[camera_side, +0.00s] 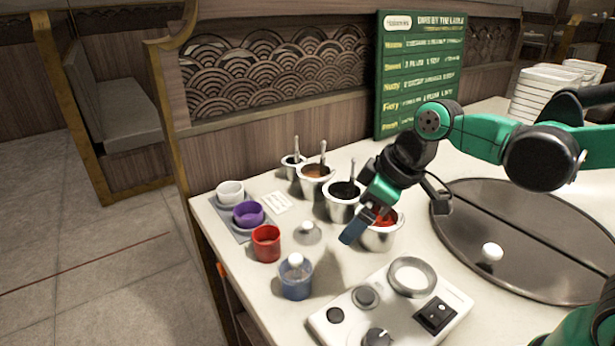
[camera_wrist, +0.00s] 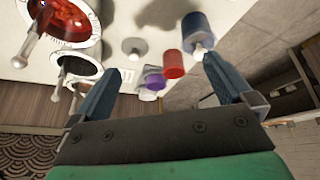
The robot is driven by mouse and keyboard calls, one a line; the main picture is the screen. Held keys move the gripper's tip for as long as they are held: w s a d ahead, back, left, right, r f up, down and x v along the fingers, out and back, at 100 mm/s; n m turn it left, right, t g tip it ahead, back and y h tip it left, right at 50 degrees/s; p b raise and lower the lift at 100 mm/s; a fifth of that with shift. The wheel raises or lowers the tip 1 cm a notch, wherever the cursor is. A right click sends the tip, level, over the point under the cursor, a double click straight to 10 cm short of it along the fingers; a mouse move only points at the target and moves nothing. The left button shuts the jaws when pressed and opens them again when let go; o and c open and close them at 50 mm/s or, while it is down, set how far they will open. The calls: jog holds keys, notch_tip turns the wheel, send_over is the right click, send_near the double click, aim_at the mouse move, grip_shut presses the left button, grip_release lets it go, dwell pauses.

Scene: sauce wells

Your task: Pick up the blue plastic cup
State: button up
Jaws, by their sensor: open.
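The blue plastic cup (camera_side: 296,283) stands upright near the front left of the counter. It is translucent, and a pale, rounded thing shows in its mouth. In the wrist view, the blue cup (camera_wrist: 195,26) is at the top, just beyond the right finger's tip. My gripper (camera_side: 354,229) is above the counter, up and to the right of the cup in the side view, close to a metal pot of red sauce. In the wrist view, my gripper (camera_wrist: 161,64) has its two fingers wide apart with nothing held between them.
A red cup (camera_side: 266,244) stands beside the blue cup, with purple (camera_side: 248,215) and white (camera_side: 231,192) cups behind. Several metal sauce pots (camera_side: 342,208) with ladles stand at the back. A white control box (camera_side: 390,308) is right of the blue cup.

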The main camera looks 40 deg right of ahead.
aim_at(296, 268)
jog(key=w+a+f+n+g, duration=0.1)
jog(key=a+n, duration=0.1)
jog(key=w+a+f+n+g+y, duration=0.1)
jog(key=a+f+n, duration=0.1)
jog(key=n, duration=0.1)
jog(key=w+a+f+n+g+y, duration=0.1)
jog(key=a+f+n, duration=0.1)
jog(key=n, duration=0.1)
jog(key=shift+w+a+f, duration=0.2)
jog(key=shift+w, duration=0.2)
jog(key=shift+n, duration=0.3)
jog(key=shift+x, duration=2.7)
jog(key=shift+s+a, duration=0.1)
jog(key=c, duration=1.2)
jog(key=shift+g, duration=0.3)
notch_tip(296, 268, up, 20)
jog(key=shift+r, duration=0.1)
